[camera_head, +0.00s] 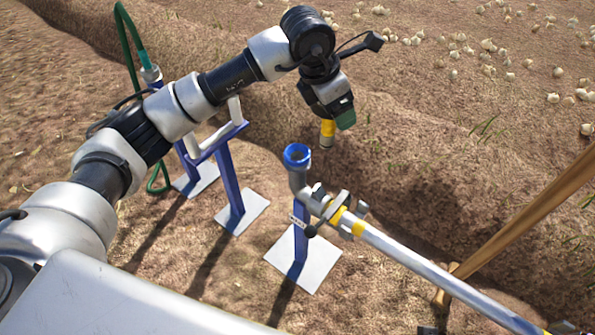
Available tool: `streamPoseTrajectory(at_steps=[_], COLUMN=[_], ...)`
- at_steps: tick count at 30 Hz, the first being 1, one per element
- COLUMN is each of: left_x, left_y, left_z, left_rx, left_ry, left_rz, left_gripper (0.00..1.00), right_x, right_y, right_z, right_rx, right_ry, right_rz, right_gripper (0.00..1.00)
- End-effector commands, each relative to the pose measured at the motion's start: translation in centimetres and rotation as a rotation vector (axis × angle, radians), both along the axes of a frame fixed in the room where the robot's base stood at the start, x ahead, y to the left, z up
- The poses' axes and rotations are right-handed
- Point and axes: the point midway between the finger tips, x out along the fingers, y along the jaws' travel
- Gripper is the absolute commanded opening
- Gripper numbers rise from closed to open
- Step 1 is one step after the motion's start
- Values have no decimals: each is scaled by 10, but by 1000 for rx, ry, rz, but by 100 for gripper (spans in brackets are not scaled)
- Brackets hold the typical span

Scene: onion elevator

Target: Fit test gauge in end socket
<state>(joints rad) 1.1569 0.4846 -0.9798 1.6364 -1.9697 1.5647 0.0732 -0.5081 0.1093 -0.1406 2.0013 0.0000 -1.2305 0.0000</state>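My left gripper (331,108) hangs at the end of my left arm, pointing down, above and a little right of the end socket (297,155). It seems shut on the test gauge (328,131), of which a short yellow cylinder with a pale lower end shows below the gripper. The fingers are mostly hidden. The end socket is a grey upturned elbow with a blue rim and an open mouth, at the left end of the pale pipe (425,257). The gauge and the socket look apart. My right gripper does not show clearly.
A blue stand on a white base plate (313,262) is under the socket, with grey valve fittings (338,210) beside it. A blue frame (228,180) and a green hose (127,40) stand left. A wooden pole (525,218) slants at right. Onions lie on the far soil.

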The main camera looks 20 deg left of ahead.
Motion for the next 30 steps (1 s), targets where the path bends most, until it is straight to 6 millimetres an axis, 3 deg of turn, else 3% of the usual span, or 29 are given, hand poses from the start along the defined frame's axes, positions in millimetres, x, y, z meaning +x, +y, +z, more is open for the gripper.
streamPoseTrajectory(at_steps=[6,10,14,30], left_x=[28,36,40,36], left_y=[-25,-32,-30,74], left_z=[-5,-4,-5,-67], left_rx=[-1,-1,0,1], left_ry=[-2,1,3,6], left_rz=[492,681,767,779], left_gripper=[50,50,50,50], right_x=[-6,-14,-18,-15], right_y=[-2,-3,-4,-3], right_z=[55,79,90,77], right_rx=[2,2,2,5], right_ry=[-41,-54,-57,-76], right_rz=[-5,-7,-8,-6], right_gripper=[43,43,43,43])
